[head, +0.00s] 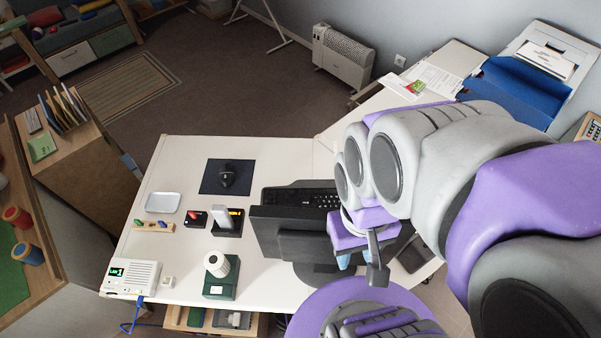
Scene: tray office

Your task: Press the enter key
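A black keyboard (312,198) lies on the white desk, beyond the back of a dark monitor (275,232). The monitor and my arm hide part of it. I cannot make out the enter key. My gripper (358,263) hangs at the monitor's right side, on the near side of the keyboard in the picture. It points downward, with purple, blue and grey parts showing. The arm covers much of it, and I cannot tell whether its fingers are apart. I see nothing held in it.
A mouse (227,176) rests on a dark mat (214,187). A white dish (163,203), a green-based device (220,275) and a white intercom box (132,277) stand at the left. Blue trays (515,90) stand at the upper right.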

